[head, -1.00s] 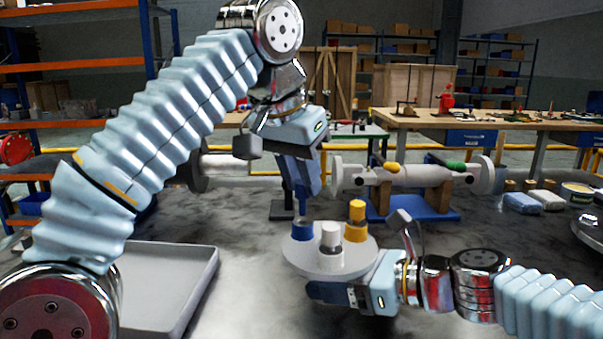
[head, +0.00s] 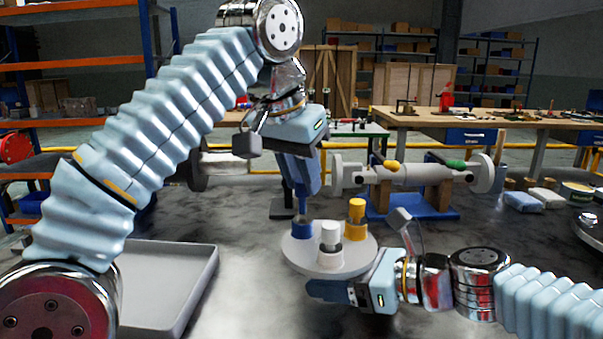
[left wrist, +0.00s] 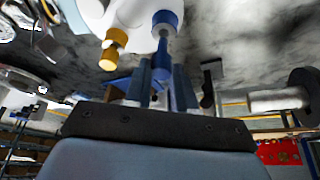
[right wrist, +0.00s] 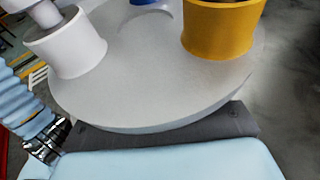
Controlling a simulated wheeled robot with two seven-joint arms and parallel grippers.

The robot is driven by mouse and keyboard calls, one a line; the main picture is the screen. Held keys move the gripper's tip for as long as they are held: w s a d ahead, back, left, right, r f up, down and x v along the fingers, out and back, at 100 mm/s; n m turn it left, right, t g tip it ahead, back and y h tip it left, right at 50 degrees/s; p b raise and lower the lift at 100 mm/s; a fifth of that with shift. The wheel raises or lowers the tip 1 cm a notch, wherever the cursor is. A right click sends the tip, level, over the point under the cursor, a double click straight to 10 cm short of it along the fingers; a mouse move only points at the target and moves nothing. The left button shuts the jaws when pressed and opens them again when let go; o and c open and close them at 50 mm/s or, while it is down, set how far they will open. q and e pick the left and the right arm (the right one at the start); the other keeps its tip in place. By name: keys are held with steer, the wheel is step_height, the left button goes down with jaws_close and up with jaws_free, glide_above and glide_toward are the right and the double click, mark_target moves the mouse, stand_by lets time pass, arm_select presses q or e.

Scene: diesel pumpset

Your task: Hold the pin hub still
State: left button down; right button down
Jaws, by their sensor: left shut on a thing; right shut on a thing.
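The pin hub (head: 355,262) is a pale grey disc carrying a blue collar (head: 302,229), a white one (head: 331,258) and a yellow one (head: 356,232). My right gripper (head: 345,290) is shut on the hub's near rim; its fingertips are mostly hidden. The right wrist view shows the disc (right wrist: 150,90) close against that gripper. My left gripper (head: 303,192) points down just above the blue collar. It is shut on a thin blue pin (left wrist: 163,52), which lines up with the blue collar (left wrist: 166,20) in the left wrist view. I cannot tell how deep the pin sits.
An empty grey tray (head: 165,285) lies at the left. Behind my left gripper stands a grey shaft assembly (head: 420,176) on a blue stand (head: 415,207). Blue-white packs (head: 523,202) lie at the right. The dark tabletop is clear between tray and hub.

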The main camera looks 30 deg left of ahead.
mark_target(299, 183)
arm_select(q)
steer(key=shift+f, duration=1.55)
steer(key=c, duration=0.9)
jaws_free()
steer(key=shift+o, duration=0.2)
steer(key=v, duration=0.7)
steer(key=shift+s+r, duration=0.1)
steer(key=shift+r, duration=0.2)
arm_select(e)
steer(key=shift+c, duration=0.4)
jaws_free()
